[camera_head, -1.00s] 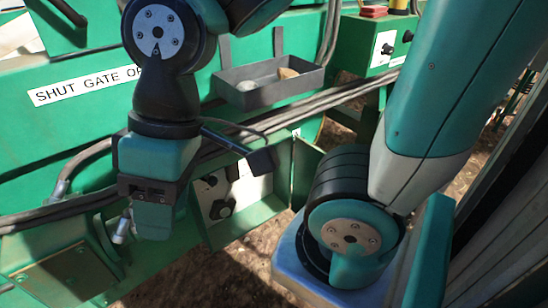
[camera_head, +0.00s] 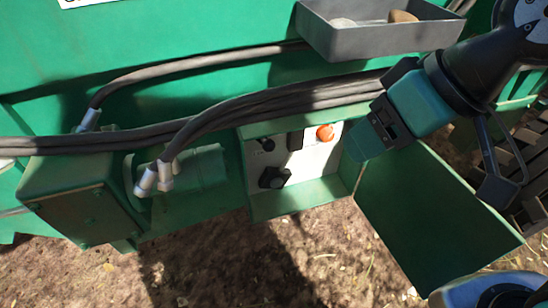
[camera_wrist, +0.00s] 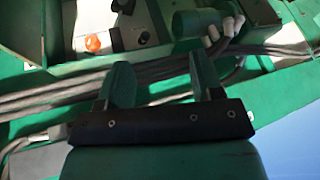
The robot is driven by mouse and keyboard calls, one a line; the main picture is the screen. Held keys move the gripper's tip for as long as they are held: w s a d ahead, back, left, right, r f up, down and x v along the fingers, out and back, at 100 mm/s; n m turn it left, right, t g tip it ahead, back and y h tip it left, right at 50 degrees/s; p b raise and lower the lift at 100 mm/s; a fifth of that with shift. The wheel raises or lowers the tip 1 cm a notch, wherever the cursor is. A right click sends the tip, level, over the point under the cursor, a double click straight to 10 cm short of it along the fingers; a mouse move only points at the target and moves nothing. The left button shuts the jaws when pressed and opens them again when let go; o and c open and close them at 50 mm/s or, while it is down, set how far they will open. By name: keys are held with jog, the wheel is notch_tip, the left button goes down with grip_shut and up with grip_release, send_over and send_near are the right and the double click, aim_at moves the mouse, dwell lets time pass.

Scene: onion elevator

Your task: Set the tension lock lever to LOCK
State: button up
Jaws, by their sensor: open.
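No lever with a readable LOCK label shows. An open green control box (camera_head: 262,208) on the machine's side holds a white panel (camera_head: 312,165). The panel bears a large black knob (camera_head: 273,177), a small black knob (camera_head: 266,144), a dark switch (camera_head: 295,140) and an orange-red button (camera_head: 325,132). I cannot tell whether any of these is the lever. My gripper (camera_head: 368,142) is just right of the box opening. In the wrist view, my gripper (camera_wrist: 162,80) has its fingers apart with nothing between them; the orange-red button (camera_wrist: 93,43) lies beyond them.
The box's green door (camera_head: 430,205) hangs open at right. Thick dark cables (camera_head: 240,108) cross above the box. A grey tray (camera_head: 385,40) with a few objects juts out above. A motor-like cylinder (camera_head: 200,178) stands left. Bare ground lies below.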

jog(key=w+a+f+t+y+b, duration=0.1)
jog(key=w+f+t+b, duration=0.25)
jog(key=f+b, duration=0.5)
jog(key=w+a+f+t+b, duration=0.2)
jog(key=w+f+t+b, duration=0.15)
jog(key=f+b, duration=0.5)
jog(key=n+t+y+b, duration=0.1)
jog(key=t+y+b, duration=0.2)
jog(key=t+b, duration=0.35)
send_near(265, 142)
jog(key=shift+g, duration=0.45)
jog(key=p+x, duration=0.5)
jog(key=x, duration=0.1)
jog(key=d+p+x, duration=0.1)
jog(key=p+x, duration=0.2)
jog(key=x, duration=0.1)
jog(key=shift+w+p, duration=0.2)
jog(key=shift+p, duration=0.1)
jog(key=shift+w+a+f+p, duration=0.35)
jog(key=shift+w+a+p, duration=0.05)
jog(key=shift+w+p, duration=0.25)
